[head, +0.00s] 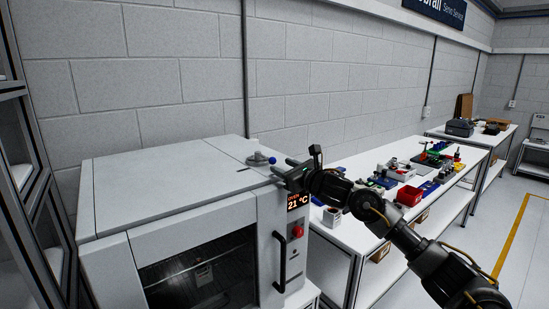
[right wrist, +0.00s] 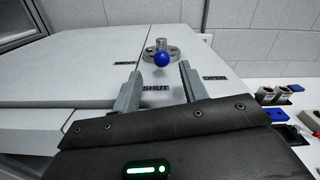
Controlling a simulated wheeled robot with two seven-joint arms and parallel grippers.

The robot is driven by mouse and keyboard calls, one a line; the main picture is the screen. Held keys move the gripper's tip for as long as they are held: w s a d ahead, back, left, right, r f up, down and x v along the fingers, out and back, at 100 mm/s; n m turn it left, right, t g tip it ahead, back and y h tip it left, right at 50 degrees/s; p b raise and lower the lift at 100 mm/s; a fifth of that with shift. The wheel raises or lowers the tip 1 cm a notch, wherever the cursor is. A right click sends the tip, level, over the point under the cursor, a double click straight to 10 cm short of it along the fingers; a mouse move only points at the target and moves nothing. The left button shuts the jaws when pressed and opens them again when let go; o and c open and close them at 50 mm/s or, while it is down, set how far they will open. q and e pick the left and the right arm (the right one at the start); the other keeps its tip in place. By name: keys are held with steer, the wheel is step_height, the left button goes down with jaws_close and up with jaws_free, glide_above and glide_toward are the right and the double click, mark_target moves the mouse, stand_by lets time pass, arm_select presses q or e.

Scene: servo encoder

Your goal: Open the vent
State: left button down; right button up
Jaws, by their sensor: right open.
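The vent control sits on the white top of the oven (head: 170,180). It has a round grey base with a short metal post and a blue ball knob (head: 272,160). In the right wrist view the blue knob (right wrist: 162,59) points towards my gripper, above the printed word SHUT (right wrist: 155,88). The word OPEN (right wrist: 214,77) is printed to the right. My right gripper (head: 289,168) is open and empty, just right of the knob in the head view. In the wrist view its fingers (right wrist: 160,70) flank the knob, which appears beyond their tips. My left gripper is out of view.
The oven front has a dark window, a black door handle (head: 280,262), a red button (head: 297,231) and a 21 °C display (head: 298,202). A white workbench (head: 345,225) with bins and parts stands to the right. A block wall (head: 180,90) is behind the oven.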

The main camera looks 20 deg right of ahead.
mark_target(275, 162)
steer(key=p+x, duration=0.1)
steer(key=x, duration=0.4)
steer(key=shift+w+d+r+p, duration=0.1)
steer(key=shift+d+p, duration=0.05)
steer(key=shift+p, duration=0.25)
steer(key=shift+w, duration=0.3)
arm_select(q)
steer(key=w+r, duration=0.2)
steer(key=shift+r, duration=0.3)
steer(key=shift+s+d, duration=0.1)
arm_select(e)
steer(key=shift+s, duration=0.1)
jaws_close()
